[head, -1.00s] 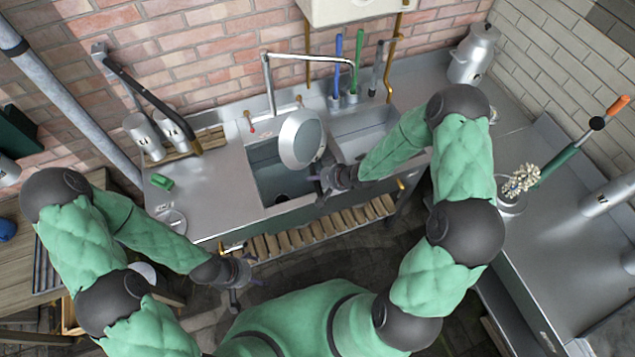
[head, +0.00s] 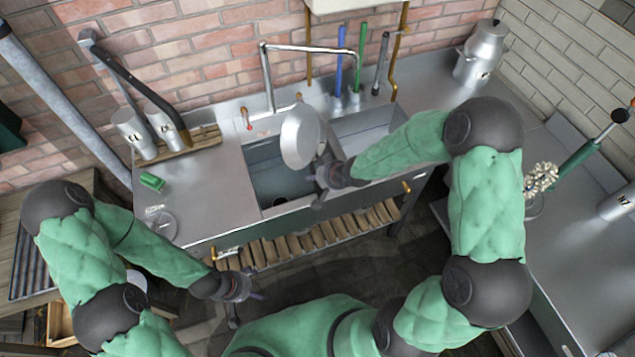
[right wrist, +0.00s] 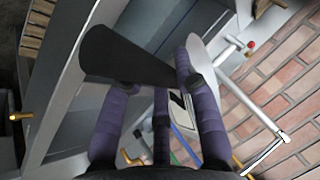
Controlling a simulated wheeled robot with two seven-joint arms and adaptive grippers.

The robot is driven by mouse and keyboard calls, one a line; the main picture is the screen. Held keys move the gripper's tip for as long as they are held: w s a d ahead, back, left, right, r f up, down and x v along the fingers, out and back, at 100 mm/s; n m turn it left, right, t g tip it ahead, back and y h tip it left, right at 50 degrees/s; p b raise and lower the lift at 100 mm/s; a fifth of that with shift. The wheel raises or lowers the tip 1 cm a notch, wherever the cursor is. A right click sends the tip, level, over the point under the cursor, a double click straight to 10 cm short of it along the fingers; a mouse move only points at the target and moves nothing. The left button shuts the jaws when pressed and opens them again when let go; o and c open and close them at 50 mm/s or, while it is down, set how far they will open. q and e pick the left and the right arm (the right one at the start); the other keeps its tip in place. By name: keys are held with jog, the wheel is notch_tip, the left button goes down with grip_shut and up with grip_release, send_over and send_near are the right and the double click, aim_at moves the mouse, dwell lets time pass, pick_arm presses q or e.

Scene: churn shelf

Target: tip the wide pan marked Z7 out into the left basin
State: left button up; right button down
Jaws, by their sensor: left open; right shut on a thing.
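The wide pan (head: 300,137), a round pale metal pan, is raised over the left basin (head: 275,185) and tilted steeply. Whether anything is in it or falling out, I cannot tell. My right gripper (head: 328,178) is shut on the pan's handle, at the basin's right part. In the right wrist view the dark handle (right wrist: 115,57) crosses the purple fingers, and part of the pan (right wrist: 205,58) shows beyond them. I cannot read a Z7 mark. My left gripper (head: 241,287) is open and empty, low in front of the counter.
The tap (head: 310,48) arches behind the pan, close to it. Upright blue and green handled tools stand behind the right basin (head: 365,130). Marked canisters (head: 133,132) and a green sponge (head: 152,182) are on the left counter. A milk churn (head: 480,55) stands at the back right.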

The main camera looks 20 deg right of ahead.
jog(key=shift+w+d+f+b, duration=0.2)
jog(key=shift+w+b, duration=0.1)
jog(key=shift+b, duration=1.15)
jog(key=b, duration=0.3)
jog(key=shift+h, duration=0.3)
jog(key=b, duration=0.5)
jog(key=shift+s+a, duration=0.3)
jog(key=shift+a, duration=0.05)
jog(key=n+h+b, duration=0.1)
jog(key=h+b, duration=0.1)
jog(key=b, duration=0.6)
jog(key=shift+f, duration=0.2)
jog(key=shift+r+h+b, duration=0.1)
jog(key=shift+h+b, duration=0.5)
jog(key=shift+b, duration=0.3)
